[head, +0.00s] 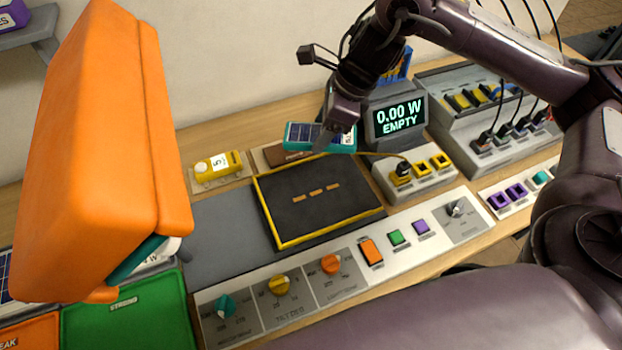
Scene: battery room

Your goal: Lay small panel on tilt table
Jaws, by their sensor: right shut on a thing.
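The small panel (304,133), dark blue cells in a teal frame, is gripped at its right end by my right gripper (343,128). The gripper is shut on it. The panel shows over the far edge of the tilt table; I cannot tell whether it touches anything below. The tilt table (290,213) has a dark top with a yellow border and orange dashes in its middle, and is bare. My left gripper is not in view.
A large orange box-like body (100,150) blocks the left side. A display (398,118) reads "0.00 W EMPTY" behind a socket block (418,180). A knob and button strip (350,265) runs along the front. A yellow device (217,164) stands left of the panel.

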